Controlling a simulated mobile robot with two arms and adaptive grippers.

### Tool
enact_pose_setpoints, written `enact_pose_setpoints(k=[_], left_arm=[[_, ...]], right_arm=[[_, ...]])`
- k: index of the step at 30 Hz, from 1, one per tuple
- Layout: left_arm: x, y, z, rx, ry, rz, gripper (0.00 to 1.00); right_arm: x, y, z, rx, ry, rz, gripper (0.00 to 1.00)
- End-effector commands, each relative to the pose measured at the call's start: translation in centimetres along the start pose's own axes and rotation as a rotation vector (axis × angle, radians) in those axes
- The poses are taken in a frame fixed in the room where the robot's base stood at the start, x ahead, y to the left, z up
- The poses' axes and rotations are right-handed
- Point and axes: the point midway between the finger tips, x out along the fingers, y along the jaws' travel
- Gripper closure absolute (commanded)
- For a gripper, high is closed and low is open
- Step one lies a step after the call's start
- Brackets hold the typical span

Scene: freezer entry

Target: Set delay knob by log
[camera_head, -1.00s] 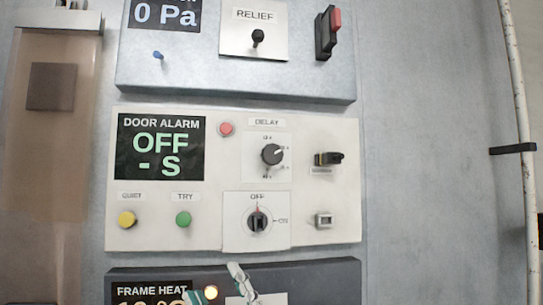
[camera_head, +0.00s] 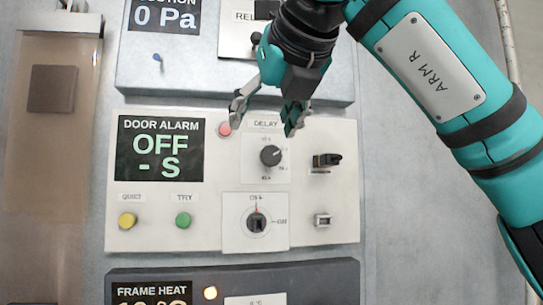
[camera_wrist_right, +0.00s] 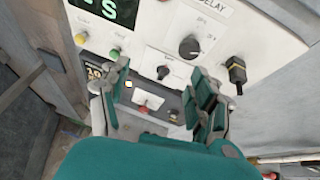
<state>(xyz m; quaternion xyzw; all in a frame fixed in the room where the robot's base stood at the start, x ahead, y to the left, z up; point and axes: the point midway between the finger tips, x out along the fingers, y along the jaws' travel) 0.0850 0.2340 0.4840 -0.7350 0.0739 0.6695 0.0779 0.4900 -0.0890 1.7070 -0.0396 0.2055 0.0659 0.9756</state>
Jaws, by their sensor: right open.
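The black delay knob (camera_head: 270,156) sits on a white plate under the DELAY label (camera_head: 263,124) on the door alarm panel (camera_head: 211,150). Its pointer seems to face upper right; the scale marks are too small to read. The alarm display (camera_head: 160,148) reads OFF and - S. My right gripper (camera_head: 265,122) is open and empty, its fingertips just above the knob in the head view. In the right wrist view the delay knob (camera_wrist_right: 190,47) lies beyond the right finger of the open gripper (camera_wrist_right: 156,100), not between the fingers. My left gripper is not in view. No log shows.
Yellow (camera_head: 128,220) and green (camera_head: 184,220) buttons sit lower left. The frame heat panel (camera_head: 235,275) is below.

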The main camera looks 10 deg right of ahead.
Motion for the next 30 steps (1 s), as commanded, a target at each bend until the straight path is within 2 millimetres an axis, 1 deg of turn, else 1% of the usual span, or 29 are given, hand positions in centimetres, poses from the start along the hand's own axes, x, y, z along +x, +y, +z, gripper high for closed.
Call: enact_pose_setpoints(k=[1, 3, 6, 8, 11, 14, 24, 30], left_arm=[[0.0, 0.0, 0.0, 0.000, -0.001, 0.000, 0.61], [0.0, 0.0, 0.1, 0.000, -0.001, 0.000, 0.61], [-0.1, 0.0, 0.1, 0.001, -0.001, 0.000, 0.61], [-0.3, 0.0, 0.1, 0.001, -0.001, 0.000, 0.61], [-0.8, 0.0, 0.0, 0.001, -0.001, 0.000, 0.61], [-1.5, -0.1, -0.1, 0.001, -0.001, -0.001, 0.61], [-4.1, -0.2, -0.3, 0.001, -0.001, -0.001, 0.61], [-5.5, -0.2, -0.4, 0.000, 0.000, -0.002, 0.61]], right_arm=[[-1.5, -1.3, 0.5, 0.021, -0.011, -0.056, 0.37], [-2.8, -2.5, 0.9, 0.045, -0.017, -0.109, 0.37], [-3.2, -3.4, 1.1, 0.061, -0.019, -0.143, 0.37], [-2.8, -3.5, 1.1, 0.063, -0.017, -0.147, 0.37], [-1.2, -3.7, 1.2, 0.061, -0.015, -0.145, 0.37], [0.8, -4.0, 1.3, 0.060, -0.015, -0.144, 0.37], [8.1, -5.0, 1.4, 0.058, -0.014, -0.141, 0.37], [11.6, -5.4, 1.5, 0.059, -0.016, -0.140, 0.37]])
